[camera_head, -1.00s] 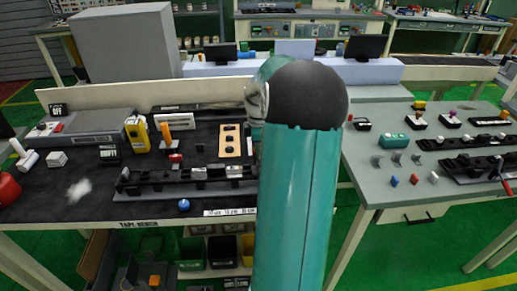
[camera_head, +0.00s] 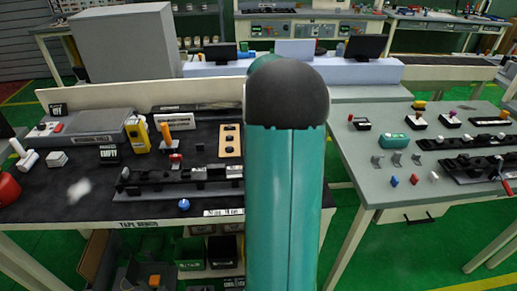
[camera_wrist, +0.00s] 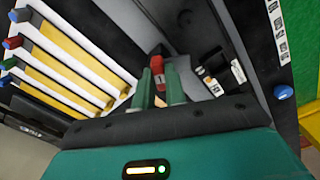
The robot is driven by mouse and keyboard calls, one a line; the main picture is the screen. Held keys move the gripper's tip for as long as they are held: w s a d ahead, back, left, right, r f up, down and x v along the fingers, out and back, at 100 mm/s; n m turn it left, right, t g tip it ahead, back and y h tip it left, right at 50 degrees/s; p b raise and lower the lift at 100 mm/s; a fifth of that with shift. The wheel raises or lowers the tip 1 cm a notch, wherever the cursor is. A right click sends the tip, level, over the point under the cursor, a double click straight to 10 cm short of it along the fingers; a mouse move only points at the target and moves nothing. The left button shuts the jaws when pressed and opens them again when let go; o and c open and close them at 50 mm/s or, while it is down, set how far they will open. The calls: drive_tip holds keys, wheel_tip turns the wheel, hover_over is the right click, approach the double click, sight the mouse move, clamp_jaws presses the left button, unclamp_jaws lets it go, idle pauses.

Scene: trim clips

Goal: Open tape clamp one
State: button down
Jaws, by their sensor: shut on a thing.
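In the wrist view, a red clamp part marked 1 (camera_wrist: 157,72) sits between the tips of my gripper's two green fingers (camera_wrist: 159,86). My gripper is shut on it. The lower body of the clamp is partly hidden by the fingers and the gripper housing, so I cannot tell how far the clamp is open. In the head view my teal arm hides the gripper. The dark clamp fixture (camera_head: 150,190) lies along the front of the tape bench (camera_head: 60,212).
A blue knob (camera_head: 184,204) stands at the bench's front edge and also shows in the wrist view (camera_wrist: 284,92). A rack of white and yellow strips (camera_wrist: 62,75) is at left in the wrist view. A yellow device (camera_head: 137,134) stands behind the fixture. A grey table (camera_head: 365,180) is at right.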

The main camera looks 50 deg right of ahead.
drive_tip(key=m, duration=0.4)
drive_tip(key=shift+m, duration=0.4)
drive_tip(key=shift+r+m, duration=0.1)
drive_tip(key=shift+m, duration=2.2)
drive_tip(key=c, duration=1.4)
unclamp_jaws()
drive_tip(key=shift+c, duration=0.2)
wheel_tip(320, 180, up, 14)
